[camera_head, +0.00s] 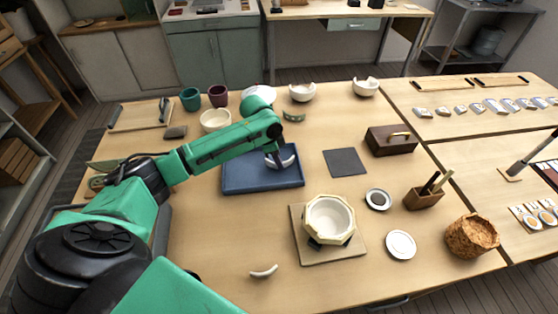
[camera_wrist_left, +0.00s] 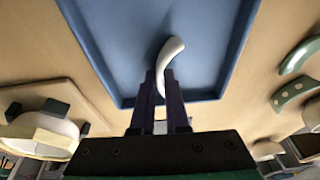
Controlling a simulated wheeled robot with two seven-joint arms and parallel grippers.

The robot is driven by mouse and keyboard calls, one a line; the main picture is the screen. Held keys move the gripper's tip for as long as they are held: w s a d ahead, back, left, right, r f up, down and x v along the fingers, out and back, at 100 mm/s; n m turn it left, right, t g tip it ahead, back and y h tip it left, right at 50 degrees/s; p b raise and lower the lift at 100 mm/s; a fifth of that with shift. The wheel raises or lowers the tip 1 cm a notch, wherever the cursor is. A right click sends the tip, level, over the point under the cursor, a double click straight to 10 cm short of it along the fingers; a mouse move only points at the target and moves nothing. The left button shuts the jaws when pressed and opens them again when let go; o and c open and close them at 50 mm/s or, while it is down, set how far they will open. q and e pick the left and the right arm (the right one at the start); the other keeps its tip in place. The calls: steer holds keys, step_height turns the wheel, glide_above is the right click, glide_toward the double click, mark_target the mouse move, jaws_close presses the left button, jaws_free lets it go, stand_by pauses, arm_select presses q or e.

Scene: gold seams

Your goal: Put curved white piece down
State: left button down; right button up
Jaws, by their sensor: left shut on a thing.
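A curved white piece (camera_head: 289,161) shows over the right part of the blue tray (camera_head: 235,184) in the head view. My left gripper (camera_head: 279,156) is shut on it. In the left wrist view the white piece (camera_wrist_left: 170,52) sticks out beyond the two dark fingers (camera_wrist_left: 160,95), with the blue tray floor (camera_wrist_left: 110,35) behind it. I cannot tell whether the piece touches the tray. A second curved white piece (camera_head: 263,271) lies on the table near the front edge. My right gripper is not in view.
A white bowl with a pale angular rim (camera_head: 330,218) stands on a board (camera_head: 303,250) right of the tray. A dark mat (camera_head: 345,162) lies nearby. Cups and bowls (camera_head: 215,120) stand behind the arm. The tray's front left floor is clear.

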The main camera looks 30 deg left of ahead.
arm_select(q)
steer(key=c, duration=0.9)
jaws_free()
steer(key=v, duration=1.2)
steer(key=shift+d+r+b, duration=0.1)
steer(key=shift+r+b, duration=0.05)
steer(key=shift+b, duration=0.15)
